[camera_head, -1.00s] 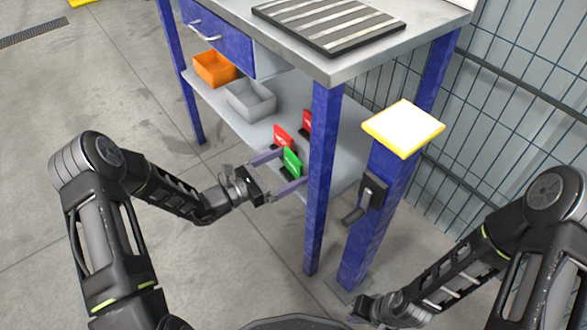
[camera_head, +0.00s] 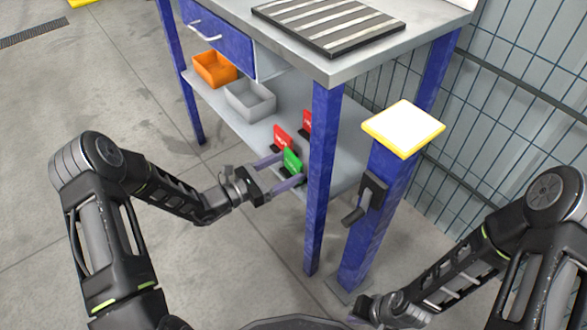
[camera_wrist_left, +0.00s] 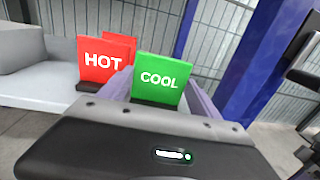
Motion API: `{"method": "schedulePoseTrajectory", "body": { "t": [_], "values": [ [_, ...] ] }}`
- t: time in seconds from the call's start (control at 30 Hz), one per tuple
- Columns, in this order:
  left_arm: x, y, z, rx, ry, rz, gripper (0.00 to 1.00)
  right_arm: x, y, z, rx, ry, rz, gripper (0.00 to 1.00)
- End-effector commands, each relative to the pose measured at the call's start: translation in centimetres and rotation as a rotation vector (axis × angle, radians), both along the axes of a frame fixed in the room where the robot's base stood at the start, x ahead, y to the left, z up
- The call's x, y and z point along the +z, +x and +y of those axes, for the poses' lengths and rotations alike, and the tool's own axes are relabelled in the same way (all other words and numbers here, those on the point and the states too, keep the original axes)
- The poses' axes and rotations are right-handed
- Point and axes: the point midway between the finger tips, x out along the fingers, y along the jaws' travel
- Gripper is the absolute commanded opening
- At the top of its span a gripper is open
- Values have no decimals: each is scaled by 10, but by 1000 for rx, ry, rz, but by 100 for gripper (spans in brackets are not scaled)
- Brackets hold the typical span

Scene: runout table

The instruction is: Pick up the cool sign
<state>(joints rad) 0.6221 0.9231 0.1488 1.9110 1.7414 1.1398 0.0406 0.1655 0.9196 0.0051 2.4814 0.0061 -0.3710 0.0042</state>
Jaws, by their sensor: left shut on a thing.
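The cool sign (camera_head: 292,161) is a green plate with white lettering on the lower shelf, near its front edge; it also shows in the left wrist view (camera_wrist_left: 159,79). My left gripper (camera_head: 287,170) is shut on it, one finger on each side. Whether the sign's base touches the shelf is hard to tell. A red HOT sign (camera_wrist_left: 102,60) stands just beside and behind the green one; it also shows in the head view (camera_head: 282,140). My right gripper (camera_head: 372,308) is low at the bottom edge, its fingers unclear.
Another red sign (camera_head: 307,122) stands further back on the shelf. A grey bin (camera_head: 250,100) and an orange bin (camera_head: 215,70) stand to the left. A blue table leg (camera_head: 322,180) is close right of my left gripper. A yellow-edged post (camera_head: 403,128) stands further right.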

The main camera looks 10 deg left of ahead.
Motion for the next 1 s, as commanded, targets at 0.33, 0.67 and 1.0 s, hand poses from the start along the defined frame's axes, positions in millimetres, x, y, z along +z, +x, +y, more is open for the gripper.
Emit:
{"method": "schedulePoseTrajectory", "body": {
  "t": [0.33, 0.67, 1.0],
  "values": [
    [7, 0, 0, 0, 0, -1, 30, 4, 0, 0, 0, 0, 1, 0],
    [65, 0, 0, 0, 1, -4, 30, 29, -5, 2, 10, 6, 11, 0],
    [101, 0, 0, 0, 1, -1, 30, 39, -9, 6, 19, 12, 17, 0]
  ]
}}
